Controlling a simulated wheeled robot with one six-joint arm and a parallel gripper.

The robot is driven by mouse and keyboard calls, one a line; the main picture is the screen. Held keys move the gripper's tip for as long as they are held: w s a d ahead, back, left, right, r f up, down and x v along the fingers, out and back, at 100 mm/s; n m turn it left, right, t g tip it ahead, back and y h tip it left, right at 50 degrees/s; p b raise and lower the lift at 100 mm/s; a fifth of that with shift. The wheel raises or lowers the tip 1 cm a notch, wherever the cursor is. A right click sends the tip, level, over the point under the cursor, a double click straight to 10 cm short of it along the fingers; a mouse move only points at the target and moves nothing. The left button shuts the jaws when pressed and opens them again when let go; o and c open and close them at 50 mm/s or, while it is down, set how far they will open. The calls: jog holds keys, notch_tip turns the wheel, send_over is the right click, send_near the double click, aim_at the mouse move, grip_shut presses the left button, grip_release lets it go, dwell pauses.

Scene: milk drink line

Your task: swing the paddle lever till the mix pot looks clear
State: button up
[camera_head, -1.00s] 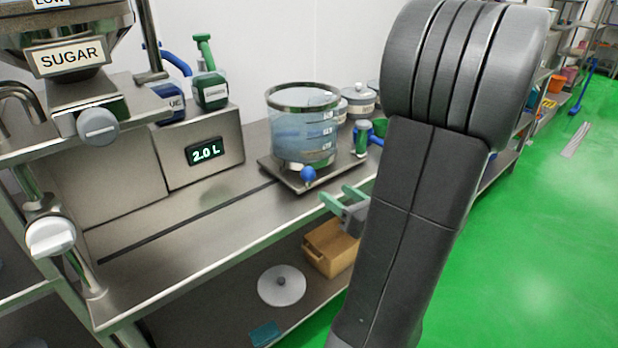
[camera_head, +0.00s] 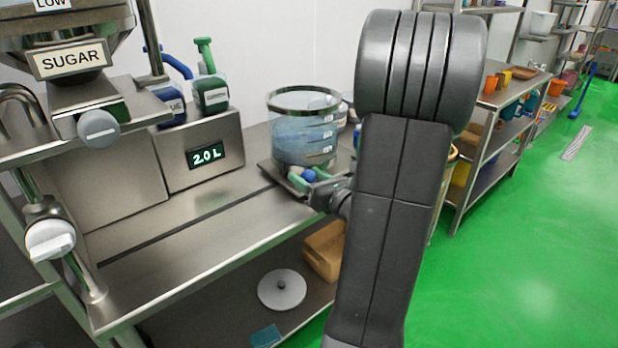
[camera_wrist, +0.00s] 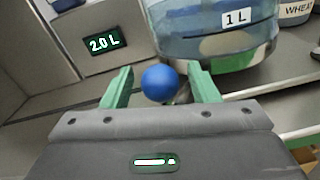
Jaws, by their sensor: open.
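The mix pot (camera_head: 304,130) is a clear, graduated vessel with a metal rim, standing on a metal base on the steel bench. Its contents look cloudy blue in the head view. The pot also shows in the wrist view (camera_wrist: 208,38), with a "1 L" label and a pale patch low in it. The paddle lever's blue ball knob (camera_wrist: 160,83) sits between my open green fingers, in front of the pot. In the head view the knob (camera_head: 309,175) is beside my gripper (camera_head: 305,182). I cannot tell whether the fingers touch it.
A display reading "2.0 L" (camera_head: 206,154) is on a steel box left of the pot. The SUGAR hopper (camera_head: 68,58) hangs at left. A lid (camera_head: 282,288) lies on the lower shelf. The bench front is clear.

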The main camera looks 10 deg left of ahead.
jog(key=shift+c, duration=0.2)
grip_shut()
jog(key=shift+d, duration=0.15)
